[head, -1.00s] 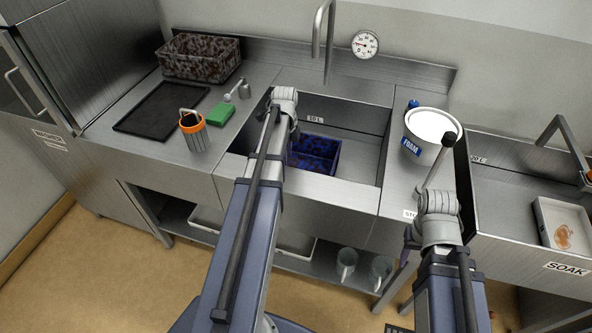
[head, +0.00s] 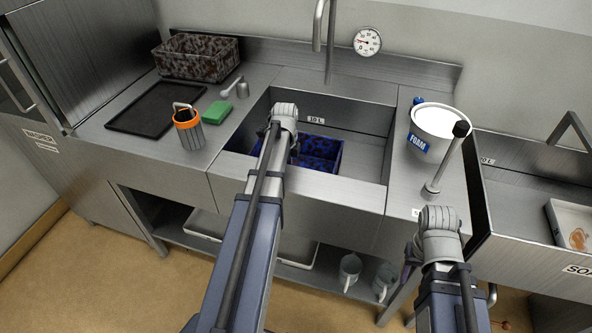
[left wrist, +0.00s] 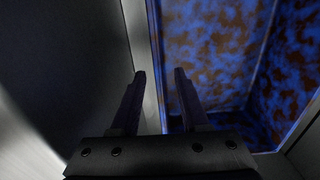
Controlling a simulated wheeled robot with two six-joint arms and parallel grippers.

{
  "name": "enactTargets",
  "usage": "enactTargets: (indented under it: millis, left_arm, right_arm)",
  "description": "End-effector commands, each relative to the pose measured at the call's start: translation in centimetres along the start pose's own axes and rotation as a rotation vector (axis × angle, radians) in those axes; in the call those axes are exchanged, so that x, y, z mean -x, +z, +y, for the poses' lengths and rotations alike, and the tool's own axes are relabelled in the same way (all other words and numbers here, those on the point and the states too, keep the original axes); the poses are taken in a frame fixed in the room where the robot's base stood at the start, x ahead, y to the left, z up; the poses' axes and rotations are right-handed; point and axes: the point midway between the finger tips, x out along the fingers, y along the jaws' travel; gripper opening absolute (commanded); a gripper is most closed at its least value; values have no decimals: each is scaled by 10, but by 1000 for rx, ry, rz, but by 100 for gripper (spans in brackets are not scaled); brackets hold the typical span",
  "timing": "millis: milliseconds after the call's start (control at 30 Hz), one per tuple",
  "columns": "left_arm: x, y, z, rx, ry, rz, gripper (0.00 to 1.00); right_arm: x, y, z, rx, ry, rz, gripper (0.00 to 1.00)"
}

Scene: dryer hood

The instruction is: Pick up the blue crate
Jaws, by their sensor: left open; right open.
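The blue crate (head: 320,153), blue with dark brown blotches, sits in the sink basin. My left arm covers its left part in the head view. In the left wrist view the crate (left wrist: 215,50) fills the right side, its blotched inside showing. My left gripper (left wrist: 160,73) is open and empty. Its right finger overlaps the crate's near edge and its left finger overlaps a grey metal strip. I cannot tell whether they touch the crate. My right gripper (head: 408,252) is mostly hidden behind its wrist, in front of the counter, away from the crate.
The metal sink (head: 360,150) has raised walls around the crate. A white foam tub (head: 440,120) and an upright rod (head: 445,162) stand right of it. To the left are an orange-rimmed cup (head: 189,132), a green sponge (head: 216,112), a black tray (head: 155,110) and a blotched brown crate (head: 197,62).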

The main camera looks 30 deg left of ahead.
Motion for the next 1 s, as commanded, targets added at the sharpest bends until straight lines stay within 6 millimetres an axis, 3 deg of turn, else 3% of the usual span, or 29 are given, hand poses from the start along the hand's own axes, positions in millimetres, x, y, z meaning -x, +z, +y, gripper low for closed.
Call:
enactTargets:
  millis: [267, 633, 933, 1000]
  left_arm:
    - [-9, 0, 0, 0, 0, 0, 45]
    - [-51, -2, 0, 0, 0, 0, 45]
    - [-51, -2, 0, 0, 0, 0, 45]
    - [-51, -2, 0, 0, 0, 0, 38]
  right_arm:
    - [-9, 0, -1, 0, 0, 0, 50]
    - [-51, -3, -5, 1, 0, 0, 50]
    - [-51, -3, -5, 1, 0, 0, 50]
    - [-51, -3, -5, 1, 0, 0, 50]
